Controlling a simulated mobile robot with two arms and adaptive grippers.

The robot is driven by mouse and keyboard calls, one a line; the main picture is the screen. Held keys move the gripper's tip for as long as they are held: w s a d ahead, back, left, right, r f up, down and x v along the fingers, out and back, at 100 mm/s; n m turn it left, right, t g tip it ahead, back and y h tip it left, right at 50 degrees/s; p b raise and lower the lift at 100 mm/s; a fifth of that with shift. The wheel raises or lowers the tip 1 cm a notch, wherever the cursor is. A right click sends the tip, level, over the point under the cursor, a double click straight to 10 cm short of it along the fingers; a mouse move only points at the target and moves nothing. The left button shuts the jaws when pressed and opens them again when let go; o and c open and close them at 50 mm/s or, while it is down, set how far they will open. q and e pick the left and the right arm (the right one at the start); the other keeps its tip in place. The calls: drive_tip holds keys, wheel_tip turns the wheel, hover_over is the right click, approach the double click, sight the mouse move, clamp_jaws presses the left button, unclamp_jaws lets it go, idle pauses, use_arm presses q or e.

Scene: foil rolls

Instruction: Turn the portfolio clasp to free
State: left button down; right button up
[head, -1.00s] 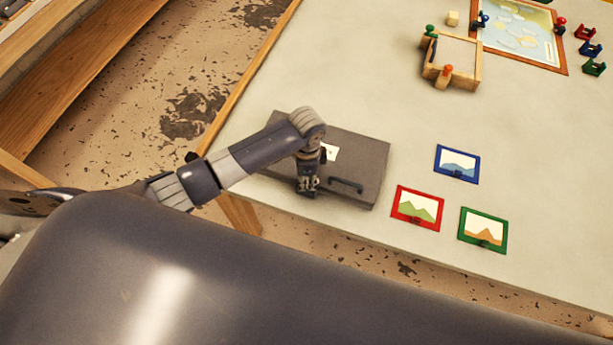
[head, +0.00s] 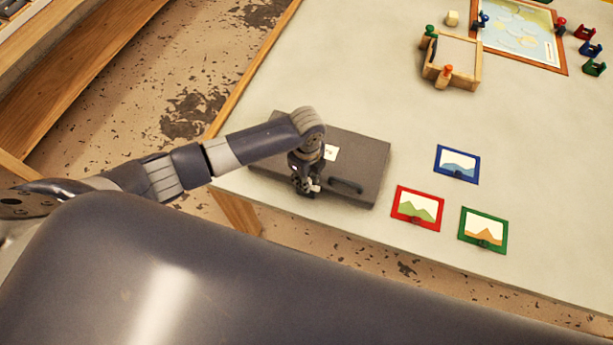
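The portfolio (head: 364,155) is a flat dark grey case lying shut near the table's front left edge. It has a black handle (head: 346,186) at its front and a small white label (head: 331,152) on top. My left gripper (head: 308,190) points down at the front edge of the case, left of the handle. The clasp cannot be made out; the gripper covers that part of the edge. The fingers are too small and dark to tell whether they are open or shut. My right gripper is out of view.
Framed pictures in red (head: 417,208), blue (head: 457,165) and green (head: 483,230) lie right of the case. A wooden tray (head: 470,83) and a framed map (head: 519,33) are at the back, with small coloured pieces around them. The table's middle is clear.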

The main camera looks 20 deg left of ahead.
use_arm(q)
drive_tip(key=shift+m, duration=0.3)
idle(0.4)
drive_tip(key=c, duration=1.3)
unclamp_jaws()
wheel_tip(320, 180, up, 12)
drive_tip(key=shift+r, duration=0.1)
drive_tip(key=shift+d, duration=0.1)
